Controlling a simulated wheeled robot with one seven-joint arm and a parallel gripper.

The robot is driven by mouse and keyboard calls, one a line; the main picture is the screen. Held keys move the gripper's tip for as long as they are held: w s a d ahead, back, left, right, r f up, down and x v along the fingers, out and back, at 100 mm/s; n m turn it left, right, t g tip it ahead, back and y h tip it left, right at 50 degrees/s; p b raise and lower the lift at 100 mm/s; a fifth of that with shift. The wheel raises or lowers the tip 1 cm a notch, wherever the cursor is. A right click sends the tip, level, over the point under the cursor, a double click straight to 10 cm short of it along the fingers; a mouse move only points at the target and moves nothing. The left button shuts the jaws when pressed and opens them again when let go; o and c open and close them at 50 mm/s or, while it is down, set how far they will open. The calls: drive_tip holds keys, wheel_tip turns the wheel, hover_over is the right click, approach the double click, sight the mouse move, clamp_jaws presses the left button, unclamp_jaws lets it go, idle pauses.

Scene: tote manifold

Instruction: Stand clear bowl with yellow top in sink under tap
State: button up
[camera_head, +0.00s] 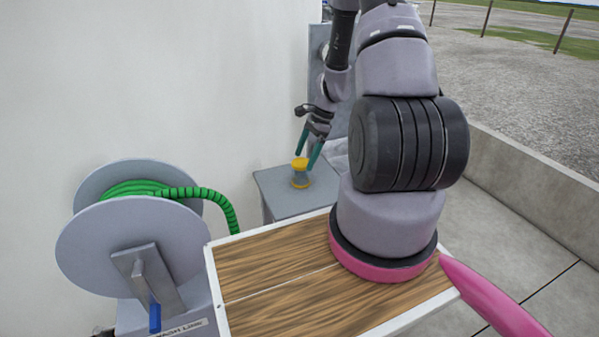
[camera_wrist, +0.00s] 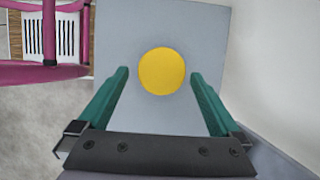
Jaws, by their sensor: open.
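The clear bowl with yellow top (camera_head: 300,173) stands upright on a small grey stand against the wall in the head view. In the wrist view its round yellow top (camera_wrist: 162,71) shows from above, between the fingertips. My gripper (camera_head: 309,157) has teal fingers and is open, pointing down at the bowl with the fingers on either side of its top. In the wrist view the open fingers (camera_wrist: 160,74) have a gap on each side of the yellow top. The sink and the tap cannot be made out clearly; my arm covers much of the area behind the stand.
The grey stand top (camera_head: 275,190) is otherwise bare around the bowl. A reel (camera_head: 134,235) with a green hose stands at the left. A wood-topped surface (camera_head: 290,285) with a white rim lies in front. A low concrete wall (camera_head: 540,180) runs along the right.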

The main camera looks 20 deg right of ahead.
sight(298, 172)
drive_tip(key=x, duration=0.7)
drive_tip(key=shift+w, duration=0.15)
drive_tip(key=shift+r, duration=0.15)
drive_tip(key=c, duration=1.5)
